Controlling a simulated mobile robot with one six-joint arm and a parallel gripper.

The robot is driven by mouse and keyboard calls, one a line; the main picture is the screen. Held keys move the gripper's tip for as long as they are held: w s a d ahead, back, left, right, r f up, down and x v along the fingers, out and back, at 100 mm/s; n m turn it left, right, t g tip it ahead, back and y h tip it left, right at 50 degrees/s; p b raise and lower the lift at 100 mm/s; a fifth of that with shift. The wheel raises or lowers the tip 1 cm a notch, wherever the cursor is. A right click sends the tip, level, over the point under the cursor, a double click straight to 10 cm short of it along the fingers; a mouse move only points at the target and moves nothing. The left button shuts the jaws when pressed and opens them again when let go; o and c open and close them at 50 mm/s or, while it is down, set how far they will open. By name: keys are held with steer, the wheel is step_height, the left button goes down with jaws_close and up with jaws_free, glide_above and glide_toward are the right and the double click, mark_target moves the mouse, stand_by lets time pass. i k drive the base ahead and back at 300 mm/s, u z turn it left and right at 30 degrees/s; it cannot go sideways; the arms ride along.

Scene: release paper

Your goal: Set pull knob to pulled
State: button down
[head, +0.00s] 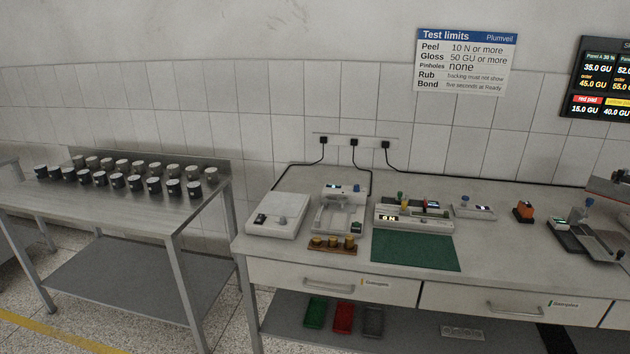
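My gripper is not in view. Several bench devices on the right-hand bench carry small knobs, and I cannot tell which is the pull knob or whether any is pulled. A longer device (412,216) with green, yellow, red and blue small parts sits behind a green mat (415,252). A small white unit (474,210) and a dark device (585,232) with a blue-topped part (589,202) stand farther right.
A wooden block with brown pots (332,244) lies near the bench's front edge. An orange item (523,210) sits on the bench (500,258). There is a gap of floor between table and bench.

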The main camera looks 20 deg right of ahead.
mark_target(404, 211)
steer(key=u, duration=1.8)
steer(key=k, duration=0.1)
steer(key=z, duration=3.1)
